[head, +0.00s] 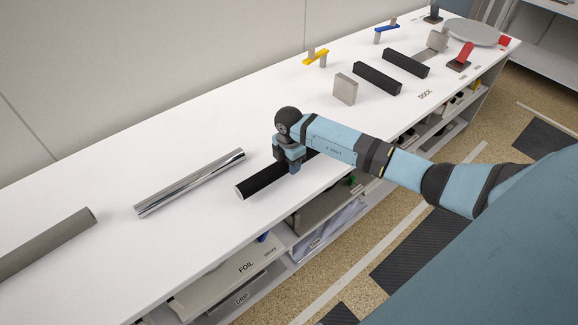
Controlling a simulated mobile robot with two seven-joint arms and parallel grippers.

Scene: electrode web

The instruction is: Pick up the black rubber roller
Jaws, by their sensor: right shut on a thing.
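The black rubber roller (262,181) is a dark cylinder with a pale end face, near the front edge of the white bench. My right gripper (291,168) reaches down over it from above and is shut on it around its middle. The gripper and wrist hide part of the roller's far half. I cannot tell whether the roller is lifted or still touches the bench top. My left gripper is not in view.
A shiny metal roller (190,182) and a grey roller (45,243) lie to the left on the white bench (120,255). A grey block (345,89) and two black bars, one nearer (377,78), stand beyond my arm.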

